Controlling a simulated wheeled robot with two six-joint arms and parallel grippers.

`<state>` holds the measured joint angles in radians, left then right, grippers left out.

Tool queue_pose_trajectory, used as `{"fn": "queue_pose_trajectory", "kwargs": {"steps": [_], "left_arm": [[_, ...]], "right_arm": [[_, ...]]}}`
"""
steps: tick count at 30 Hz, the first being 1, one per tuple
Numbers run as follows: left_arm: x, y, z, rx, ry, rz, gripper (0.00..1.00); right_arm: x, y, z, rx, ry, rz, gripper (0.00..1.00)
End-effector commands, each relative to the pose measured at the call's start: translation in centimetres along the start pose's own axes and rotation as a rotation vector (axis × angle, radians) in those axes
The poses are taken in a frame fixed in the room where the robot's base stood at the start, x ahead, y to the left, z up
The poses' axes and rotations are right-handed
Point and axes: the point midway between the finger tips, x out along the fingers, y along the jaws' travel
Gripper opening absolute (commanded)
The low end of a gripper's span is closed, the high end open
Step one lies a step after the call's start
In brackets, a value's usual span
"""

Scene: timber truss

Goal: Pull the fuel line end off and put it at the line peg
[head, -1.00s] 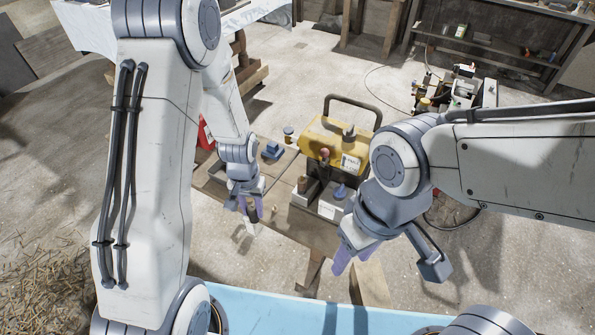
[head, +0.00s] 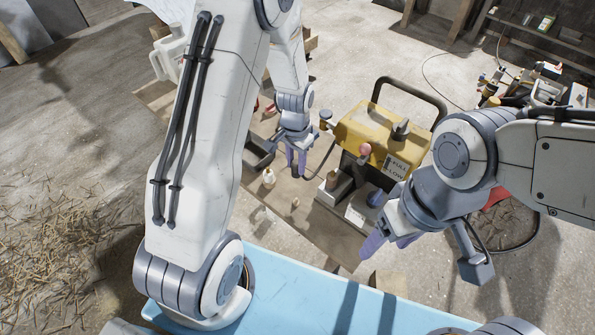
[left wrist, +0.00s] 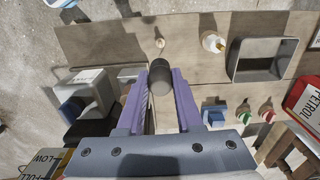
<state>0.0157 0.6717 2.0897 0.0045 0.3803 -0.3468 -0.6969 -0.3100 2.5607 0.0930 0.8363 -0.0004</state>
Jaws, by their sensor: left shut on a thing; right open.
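My left gripper (head: 296,160) is shut on a dark cylindrical piece, which looks like the fuel line end (left wrist: 161,72), over the bench. A dark line curves beside this gripper toward the yellow generator (head: 370,130); its join with the held piece is hidden. A small upright peg (head: 295,202) stands on the bench below the gripper; it also shows in the left wrist view (left wrist: 159,41), just beyond the held piece. I take it for the line peg. My right gripper (head: 377,243) is open and empty in front of the generator.
A small pale bottle (left wrist: 213,42) and a grey open tray (left wrist: 235,60) are on the bench beside the peg. A red petrol can (left wrist: 306,98) stands at the right. Bare boards (left wrist: 100,42) are left of the peg.

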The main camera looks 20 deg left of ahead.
Motion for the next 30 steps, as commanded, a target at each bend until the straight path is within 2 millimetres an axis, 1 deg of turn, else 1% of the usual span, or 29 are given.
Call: {"fn": "queue_pose_trajectory", "kwargs": {"steps": [1, 2, 11, 15, 16, 30], "left_arm": [[0.5, -0.1, -0.2, 0.012, 0.001, 0.000, 0.00], [0.5, -0.1, -0.2, 0.017, 0.001, 0.000, 0.00], [0.2, -0.1, -0.2, 0.022, 0.000, 0.000, 0.00], [0.1, -0.1, -0.2, 0.021, -0.001, 0.001, 0.00], [0.6, -0.1, -0.2, 0.022, -0.001, 0.001, 0.00], [5.3, 0.0, -0.2, 0.022, -0.001, 0.001, 0.00]], "right_arm": [[0.6, 0.0, 0.0, 0.000, 0.001, 0.000, 0.69], [0.6, 0.0, 0.0, 0.000, 0.001, 0.000, 0.69], [0.3, 0.0, 0.0, 0.000, 0.001, 0.000, 0.69], [-0.2, 0.0, -0.1, 0.000, 0.001, 0.000, 0.69], [0.3, 0.0, 0.0, 0.000, 0.002, 0.000, 0.69], [3.6, 0.3, 0.2, 0.000, 0.001, 0.000, 0.69]]}}
